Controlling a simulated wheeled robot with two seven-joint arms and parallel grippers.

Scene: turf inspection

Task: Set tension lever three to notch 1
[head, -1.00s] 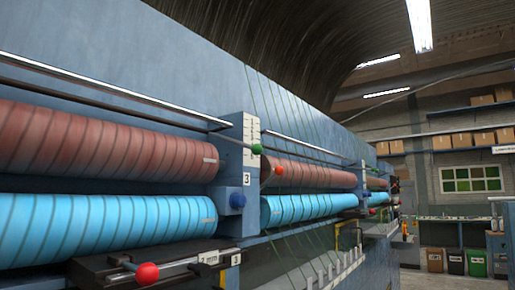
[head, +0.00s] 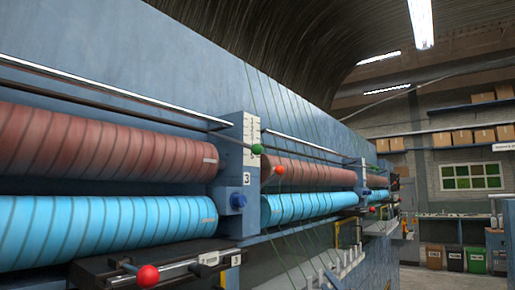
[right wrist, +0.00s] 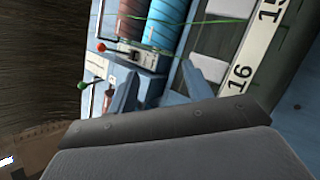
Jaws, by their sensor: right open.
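A post marked 3 (head: 247,179) stands mid-picture on the blue machine in the head view. It bears a white notch scale (head: 252,132), whose figures are too small to read. A green-knobbed lever (head: 257,149) and an orange-red knob (head: 279,170) are close beside the scale. I cannot tell which notch either is at. In the right wrist view, a green knob (right wrist: 83,85) and a red knob (right wrist: 101,47) show at the left. My right gripper (right wrist: 160,72) is open and empty, apart from both knobs. My left gripper is not in view.
Red-brown rollers (head: 110,142) and light-blue rollers (head: 110,228) lie along the machine. A red-knobbed slide (head: 148,275) juts out below the post. A strip numbered 15 and 16 (right wrist: 255,50) is near my right gripper. Bins (head: 455,259) stand far right.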

